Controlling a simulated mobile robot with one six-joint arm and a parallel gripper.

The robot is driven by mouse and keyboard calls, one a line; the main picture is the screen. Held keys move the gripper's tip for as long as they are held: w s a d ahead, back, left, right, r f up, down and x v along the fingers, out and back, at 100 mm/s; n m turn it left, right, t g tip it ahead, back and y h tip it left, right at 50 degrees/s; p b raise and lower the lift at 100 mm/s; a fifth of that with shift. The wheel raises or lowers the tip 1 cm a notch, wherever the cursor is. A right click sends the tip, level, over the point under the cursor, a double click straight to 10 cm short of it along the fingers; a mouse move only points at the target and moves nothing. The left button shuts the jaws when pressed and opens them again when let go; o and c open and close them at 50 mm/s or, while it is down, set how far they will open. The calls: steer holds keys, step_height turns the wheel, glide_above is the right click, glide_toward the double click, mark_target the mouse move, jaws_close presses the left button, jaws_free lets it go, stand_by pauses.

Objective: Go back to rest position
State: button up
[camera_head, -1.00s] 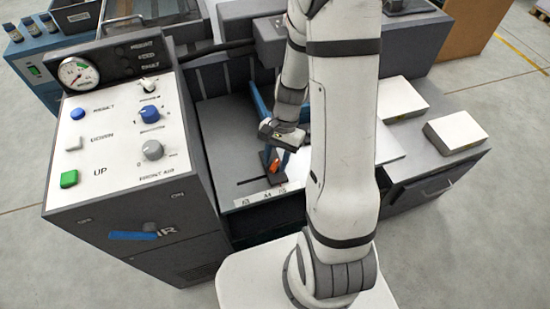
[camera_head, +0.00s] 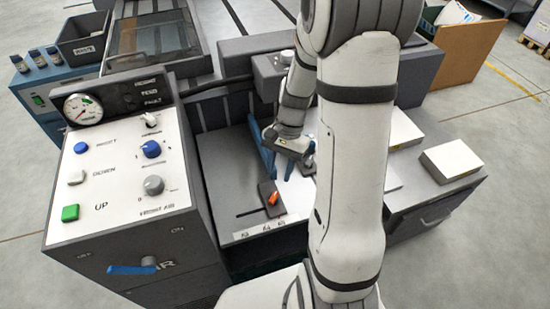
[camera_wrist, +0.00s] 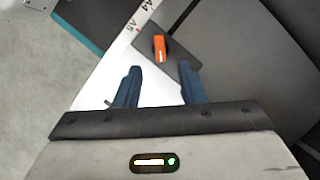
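My gripper (camera_head: 280,176) is open and empty above the grey feed tray of the machine. Its two blue fingers stand well apart in the wrist view (camera_wrist: 160,72). The orange slider (camera_head: 273,198) sits on a dark plate on the tray, just below and in front of the fingertips in the head view. In the wrist view the orange slider (camera_wrist: 160,47) lies beyond the fingertips, between their lines, with nothing gripping it. My arm crosses the middle of the head view and hides part of the tray.
A control panel (camera_head: 113,197) with a gauge, buttons and knobs stands at the left, with a blue lever (camera_head: 133,269) on its front. Two white blocks (camera_head: 450,159) lie on the grey cabinet at the right. Open floor (camera_head: 480,250) lies at the front right.

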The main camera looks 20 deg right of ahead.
steer(key=s+a+r+n+t+h+p, duration=0.1)
steer(key=s+r+n+p, duration=0.3)
steer(key=r, duration=0.8)
steer(key=s+a+r+n+t+h+p, duration=0.1)
steer(key=s+r+n+t+p, duration=0.3)
steer(key=r, duration=0.7)
steer(key=shift+s+a+r+n+t+h, duration=0.35)
steer(key=shift+s+n+h, duration=0.25)
steer(key=shift+s, duration=0.25)
